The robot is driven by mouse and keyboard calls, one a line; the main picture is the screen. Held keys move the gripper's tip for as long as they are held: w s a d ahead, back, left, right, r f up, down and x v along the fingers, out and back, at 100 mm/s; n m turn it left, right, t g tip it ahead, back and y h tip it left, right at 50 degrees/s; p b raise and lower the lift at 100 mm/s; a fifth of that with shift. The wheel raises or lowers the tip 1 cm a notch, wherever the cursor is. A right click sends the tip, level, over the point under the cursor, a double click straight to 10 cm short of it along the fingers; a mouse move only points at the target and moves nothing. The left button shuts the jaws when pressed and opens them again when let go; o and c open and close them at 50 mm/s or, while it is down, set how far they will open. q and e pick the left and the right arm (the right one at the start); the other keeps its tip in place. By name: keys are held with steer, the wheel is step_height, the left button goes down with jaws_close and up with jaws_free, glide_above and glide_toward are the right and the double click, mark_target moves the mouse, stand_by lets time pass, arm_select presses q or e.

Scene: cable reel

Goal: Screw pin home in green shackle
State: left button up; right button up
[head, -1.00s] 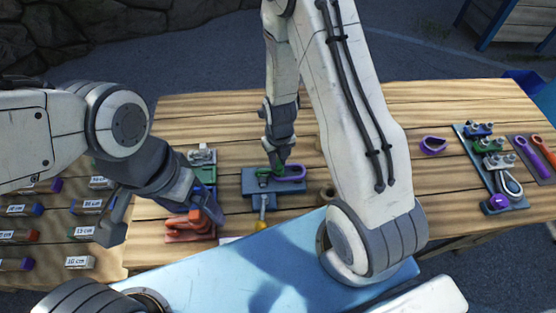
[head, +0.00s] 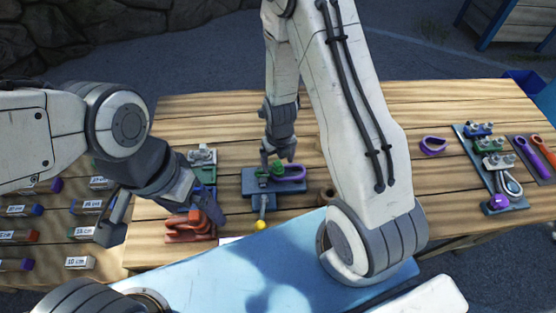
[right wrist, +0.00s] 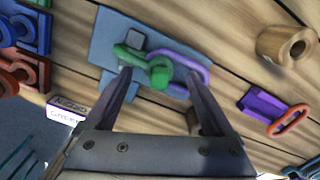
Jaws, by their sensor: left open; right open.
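The green shackle (head: 264,172) lies on a blue block (head: 249,188) near the table's middle, with a purple shackle (head: 294,173) joined to it at the right. In the right wrist view the green shackle (right wrist: 128,55) shows with a round green pin head (right wrist: 160,72) at its near side. How deep the pin sits cannot be told. My right gripper (head: 277,157) is open just above it; its fingers (right wrist: 158,78) stand apart on either side of the pin head, holding nothing. My left gripper (head: 163,226) is open and empty at the table's left.
Orange shackles (head: 188,227) lie close to my left gripper. A yellow-ended tool (head: 261,225) is in front of the block. A purple shackle (head: 433,145) and a rack of shackles (head: 490,170) are at the right. A brown cylinder (right wrist: 285,45) stands beside the block.

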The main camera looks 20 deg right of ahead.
step_height(320, 180, up, 10)
steer(key=p, duration=0.9)
steer(key=shift+s+r+p, duration=0.25)
steer(key=shift+p, duration=0.05)
steer(key=shift+f, duration=0.15)
steer(key=f+b, duration=1)
steer(key=f, duration=0.1)
steer(key=shift+w, duration=0.25)
steer(key=shift+r+n, duration=0.3)
steer(key=shift+r, duration=0.1)
steer(key=shift+n, duration=0.3)
